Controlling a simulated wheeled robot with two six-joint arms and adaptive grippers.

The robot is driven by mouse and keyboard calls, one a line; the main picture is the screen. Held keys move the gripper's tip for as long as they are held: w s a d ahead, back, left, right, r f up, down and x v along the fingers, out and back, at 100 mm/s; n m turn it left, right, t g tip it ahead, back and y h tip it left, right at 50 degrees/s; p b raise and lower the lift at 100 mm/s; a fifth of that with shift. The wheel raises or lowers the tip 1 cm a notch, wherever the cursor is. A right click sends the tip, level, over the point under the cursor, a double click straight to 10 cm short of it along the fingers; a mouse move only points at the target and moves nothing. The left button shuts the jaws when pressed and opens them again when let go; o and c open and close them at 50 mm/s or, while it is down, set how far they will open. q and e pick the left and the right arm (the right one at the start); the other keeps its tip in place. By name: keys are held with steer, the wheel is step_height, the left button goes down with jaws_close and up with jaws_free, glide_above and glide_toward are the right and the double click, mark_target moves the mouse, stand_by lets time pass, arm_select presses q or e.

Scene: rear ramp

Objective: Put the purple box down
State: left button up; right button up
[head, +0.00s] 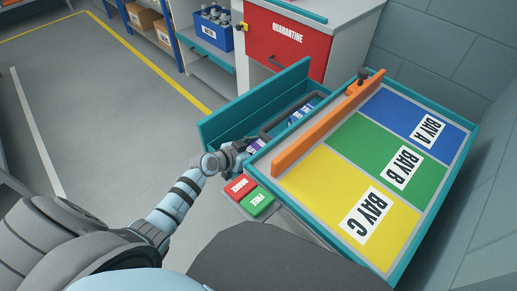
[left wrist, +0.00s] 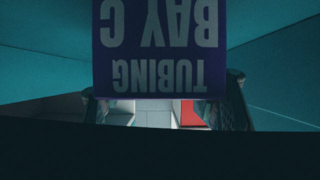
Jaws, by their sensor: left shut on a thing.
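The purple box (left wrist: 158,78) fills the top middle of the left wrist view. Its white lettering, TUBING and BAY C, reads upside down. My left gripper (head: 240,153) is shut on it, with one finger on each side in the left wrist view. In the head view only a small part of the purple box (head: 257,146) shows, just beyond the gripper, between the teal side walls. I cannot tell whether its underside touches anything. My right gripper is not in view.
Right of the gripper is a teal-edged tray (head: 468,135) with blue BAY A, green BAY B and yellow BAY C areas. An orange bar (head: 325,127) runs along its left edge. A blue labelled item (head: 301,114) lies beyond the purple box. Red and green buttons (head: 249,195) sit nearer.

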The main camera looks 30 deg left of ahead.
arm_select(q)
steer(key=o, duration=1.3)
steer(key=shift+s+r+p, duration=0.25)
steer(key=shift+r+p, duration=0.05)
steer(key=shift+p, duration=0.15)
steer(key=p+v, duration=0.3)
steer(key=v, duration=0.8)
steer(key=shift+s, duration=0.2)
steer(key=shift+a+r+p, duration=0.15)
steer(key=shift+p, duration=0.15)
